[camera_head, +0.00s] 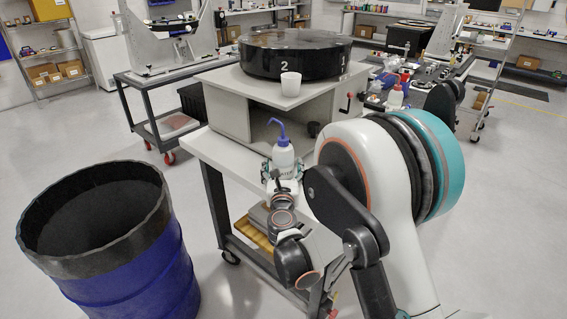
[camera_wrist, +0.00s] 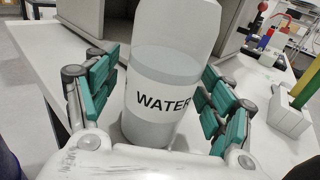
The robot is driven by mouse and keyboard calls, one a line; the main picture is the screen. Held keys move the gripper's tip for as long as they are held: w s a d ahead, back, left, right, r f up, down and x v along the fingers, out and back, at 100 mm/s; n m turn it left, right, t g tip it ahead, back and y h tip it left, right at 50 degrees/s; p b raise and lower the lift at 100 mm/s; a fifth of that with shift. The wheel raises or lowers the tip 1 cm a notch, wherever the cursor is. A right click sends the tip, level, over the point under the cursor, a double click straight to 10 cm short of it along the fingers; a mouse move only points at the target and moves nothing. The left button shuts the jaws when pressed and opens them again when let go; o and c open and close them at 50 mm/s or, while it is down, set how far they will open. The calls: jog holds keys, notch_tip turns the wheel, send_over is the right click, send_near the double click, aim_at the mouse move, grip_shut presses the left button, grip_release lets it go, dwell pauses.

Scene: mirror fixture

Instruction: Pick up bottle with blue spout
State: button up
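The white bottle with a blue spout (camera_head: 283,150) stands on the light tabletop (camera_head: 207,151) in front of a grey cabinet. In the wrist view the bottle (camera_wrist: 166,75) is close, labelled WATER and partly filled; its top and spout are out of that frame. My gripper (camera_head: 283,171) reaches it from the near side. In the wrist view my gripper (camera_wrist: 160,90) has its teal-padded fingers spread on both sides of the bottle. A gap shows on the left; the right pads are very near it, and contact cannot be told.
The grey cabinet (camera_head: 232,116) stands just behind the bottle and bears a black round drum (camera_head: 295,60) and a white cup (camera_head: 290,84). A blue barrel (camera_head: 135,262) with a black rim stands at the left. In the wrist view a white holder (camera_wrist: 290,118) is at the right.

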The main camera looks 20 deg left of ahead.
jog(key=shift+w, duration=0.1)
jog(key=c, duration=0.6)
jog(key=shift+o, duration=0.4)
